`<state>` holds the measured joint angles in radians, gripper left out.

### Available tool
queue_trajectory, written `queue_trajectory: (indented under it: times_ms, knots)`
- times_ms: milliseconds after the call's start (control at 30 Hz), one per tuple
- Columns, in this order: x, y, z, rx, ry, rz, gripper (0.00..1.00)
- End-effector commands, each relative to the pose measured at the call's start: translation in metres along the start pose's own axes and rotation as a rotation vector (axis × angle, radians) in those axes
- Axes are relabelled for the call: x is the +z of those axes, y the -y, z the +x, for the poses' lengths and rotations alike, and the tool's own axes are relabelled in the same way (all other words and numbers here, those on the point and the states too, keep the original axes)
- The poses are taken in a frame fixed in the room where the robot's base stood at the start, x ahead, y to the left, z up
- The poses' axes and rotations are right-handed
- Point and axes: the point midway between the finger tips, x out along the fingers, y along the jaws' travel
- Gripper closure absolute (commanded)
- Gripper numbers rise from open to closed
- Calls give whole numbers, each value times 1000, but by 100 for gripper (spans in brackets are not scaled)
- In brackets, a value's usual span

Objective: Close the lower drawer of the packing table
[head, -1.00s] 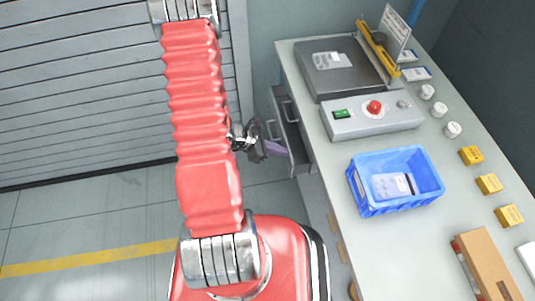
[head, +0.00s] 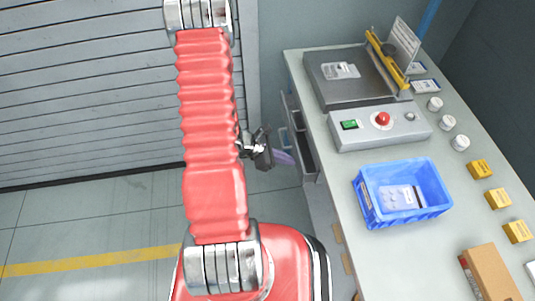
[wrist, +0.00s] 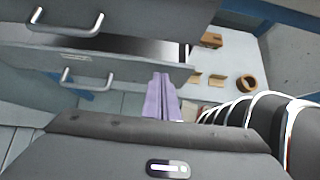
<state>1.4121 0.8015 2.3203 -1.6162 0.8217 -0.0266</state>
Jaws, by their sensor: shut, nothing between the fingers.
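The packing table (head: 338,218) stands on the right, with its grey drawers at the left side. In the head view, an open drawer (head: 294,150) sticks out, its dark inside showing. In the wrist view, the lower drawer (wrist: 120,72) has a bar handle (wrist: 80,82) and stands out, with a dark gap above its front. The upper drawer (wrist: 130,18) with its own handle (wrist: 66,26) is above it. My gripper (head: 290,160) has purple fingers, shut and empty. In the wrist view the fingertips (wrist: 161,76) are at the lower front's right part; contact is unclear.
On the table are a blue bin (head: 368,207), a grey control box (head: 350,140) with a red button, a dark flat device (head: 325,85), white jars and yellow boxes. A shuttered wall (head: 80,90) is at the left. The floor (head: 100,220) there is clear.

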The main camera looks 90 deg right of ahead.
Motion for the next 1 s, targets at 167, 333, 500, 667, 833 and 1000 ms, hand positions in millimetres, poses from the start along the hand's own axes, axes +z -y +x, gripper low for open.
queue_trajectory:
  times_ms: [167,333,500,667,833,1000]
  knots:
    - [-13,0,-16,5,0,-4,100]
    - [-12,1,-42,6,0,-3,100]
    - [-12,0,-68,7,0,-3,100]
    - [-13,1,-91,7,-1,-3,100]
    - [-12,1,-108,4,0,-3,100]
    - [-12,2,-112,2,0,-3,100]
